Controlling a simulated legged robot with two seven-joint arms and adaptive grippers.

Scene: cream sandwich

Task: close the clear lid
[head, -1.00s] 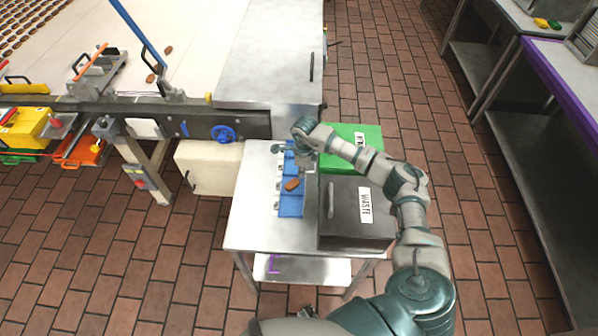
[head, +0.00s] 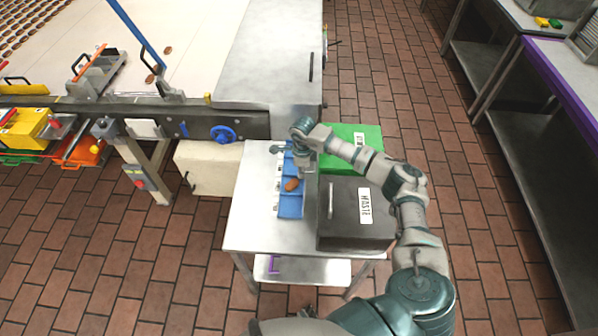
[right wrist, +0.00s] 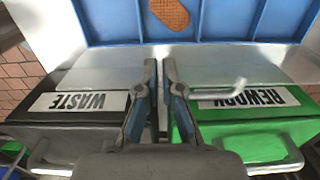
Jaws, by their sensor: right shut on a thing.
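A blue compartment tray (head: 290,208) lies on the steel table, and it also shows at the top of the right wrist view (right wrist: 215,25). A brown oval biscuit (head: 292,184) lies in one of its middle compartments, also seen in the right wrist view (right wrist: 170,12). My right gripper (head: 304,168) is at the tray's right edge, its fingers nearly together in the right wrist view (right wrist: 160,66). It is shut on what looks like the clear lid (right wrist: 225,68), a pale see-through strip beside the tray. The lid's outline is hard to make out. My left gripper is not in view.
A black WASTE bin (head: 342,228) and a green REWORK bin (head: 368,138) stand close to the tray's right. The table's left part (head: 253,215) is clear. A conveyor with a blue knob (head: 223,134) lies beyond.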

